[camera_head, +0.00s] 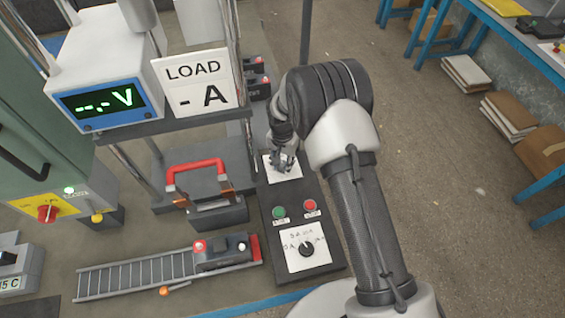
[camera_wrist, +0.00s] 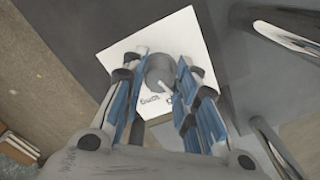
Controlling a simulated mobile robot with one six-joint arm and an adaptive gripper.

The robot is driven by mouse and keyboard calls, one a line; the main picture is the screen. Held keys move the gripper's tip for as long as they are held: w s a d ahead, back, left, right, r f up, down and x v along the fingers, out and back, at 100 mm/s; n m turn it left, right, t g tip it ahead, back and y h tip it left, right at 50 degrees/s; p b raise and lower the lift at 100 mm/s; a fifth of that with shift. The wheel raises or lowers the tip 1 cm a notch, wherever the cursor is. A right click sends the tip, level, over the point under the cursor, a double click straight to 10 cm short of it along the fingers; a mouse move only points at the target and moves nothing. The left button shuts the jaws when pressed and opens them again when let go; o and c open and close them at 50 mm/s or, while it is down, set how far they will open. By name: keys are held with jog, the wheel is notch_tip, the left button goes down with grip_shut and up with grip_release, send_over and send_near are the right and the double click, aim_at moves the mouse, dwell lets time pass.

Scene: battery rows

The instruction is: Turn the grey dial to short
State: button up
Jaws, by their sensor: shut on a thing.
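The grey dial (camera_wrist: 160,72) sits on a white label plate (camera_wrist: 120,50), which also shows at the far end of the dark control box in the head view (camera_head: 269,177). My gripper (camera_wrist: 163,62) has one blue-padded finger on each side of the dial and is shut on it. In the head view my gripper (camera_head: 284,162) comes down over that plate and hides most of the dial. Small dark print shows on the plate near the finger roots, too blurred and turned to read surely. I cannot tell which mark the dial points to.
Nearer on the same box are a green button (camera_head: 279,212), a red button (camera_head: 310,206) and a black knob (camera_head: 306,248). Left stands a red-handled switch (camera_head: 196,165). Metal posts stand close by.

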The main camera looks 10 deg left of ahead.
aim_at(283, 164)
jog(key=n, duration=0.5)
jog(key=shift+b, duration=0.35)
jog(key=shift+n, duration=0.4)
jog(key=o, duration=1.1)
jog(key=shift+c, duration=0.2)
notch_tip(283, 164, up, 12)
